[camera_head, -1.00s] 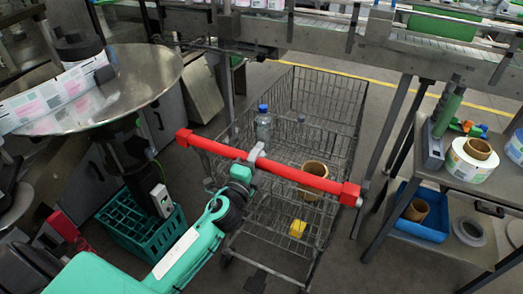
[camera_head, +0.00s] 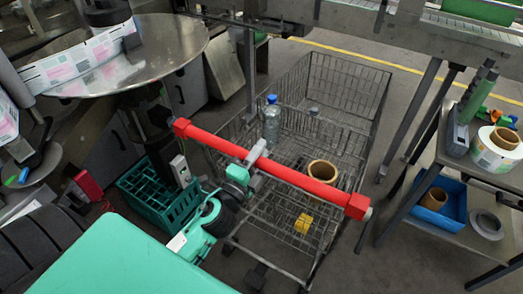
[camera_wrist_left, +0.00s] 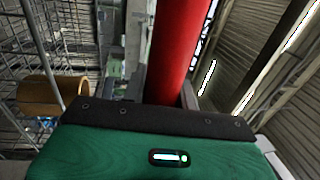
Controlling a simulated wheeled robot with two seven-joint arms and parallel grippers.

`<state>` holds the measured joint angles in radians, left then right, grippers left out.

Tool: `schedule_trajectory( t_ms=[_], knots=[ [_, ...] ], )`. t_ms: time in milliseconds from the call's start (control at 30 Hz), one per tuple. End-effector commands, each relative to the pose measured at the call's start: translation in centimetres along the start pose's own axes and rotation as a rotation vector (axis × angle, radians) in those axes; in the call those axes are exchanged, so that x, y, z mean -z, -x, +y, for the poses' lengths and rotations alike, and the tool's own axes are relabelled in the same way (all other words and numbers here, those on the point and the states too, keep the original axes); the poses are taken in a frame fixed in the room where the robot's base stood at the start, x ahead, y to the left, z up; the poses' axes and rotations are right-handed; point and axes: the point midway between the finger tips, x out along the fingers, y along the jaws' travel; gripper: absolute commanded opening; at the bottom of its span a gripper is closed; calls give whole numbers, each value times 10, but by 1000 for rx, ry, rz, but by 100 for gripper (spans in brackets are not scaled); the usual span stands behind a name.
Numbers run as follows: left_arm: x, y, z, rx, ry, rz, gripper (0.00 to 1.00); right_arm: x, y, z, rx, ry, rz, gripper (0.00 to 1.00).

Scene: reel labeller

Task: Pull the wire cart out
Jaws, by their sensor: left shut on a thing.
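The wire cart (camera_head: 349,110) stands on the floor in the middle of the head view, partly under the conveyor frame. Its red handle bar (camera_head: 300,180) runs across its near end. My left gripper (camera_head: 254,160) is shut on the red bar, a little left of its middle. The bar also fills the upper middle of the left wrist view (camera_wrist_left: 180,50). In the cart are a clear bottle with a blue cap (camera_head: 271,121), a brown cardboard ring (camera_head: 322,171) and a small yellow block (camera_head: 303,223). My right gripper is in neither view.
A round steel table (camera_head: 180,45) stands at left, with a teal crate (camera_head: 150,205) on the floor below. At right is a bench (camera_head: 478,166) with a label reel (camera_head: 497,150), and a blue bin (camera_head: 446,204) below. The conveyor (camera_head: 340,14) crosses behind.

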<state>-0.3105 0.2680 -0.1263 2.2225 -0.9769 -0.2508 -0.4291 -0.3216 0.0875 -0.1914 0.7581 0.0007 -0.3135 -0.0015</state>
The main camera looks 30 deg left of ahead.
Motion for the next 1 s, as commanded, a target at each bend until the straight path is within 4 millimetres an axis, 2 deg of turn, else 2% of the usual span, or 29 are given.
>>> schedule_trajectory(
  t_ms=[300,333,400,767,867,1000],
  knots=[
    [0,1,1,-3,1,0,0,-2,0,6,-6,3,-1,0],
    [0,1,1,-3,1,0,35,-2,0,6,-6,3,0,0],
    [0,0,1,-3,1,0,49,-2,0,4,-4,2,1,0],
    [0,3,1,-2,1,0,50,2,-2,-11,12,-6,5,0],
    [0,11,3,-3,1,0,50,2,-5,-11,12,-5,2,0],
    [0,31,4,-4,1,-1,50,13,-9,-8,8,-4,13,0]
  ],
)
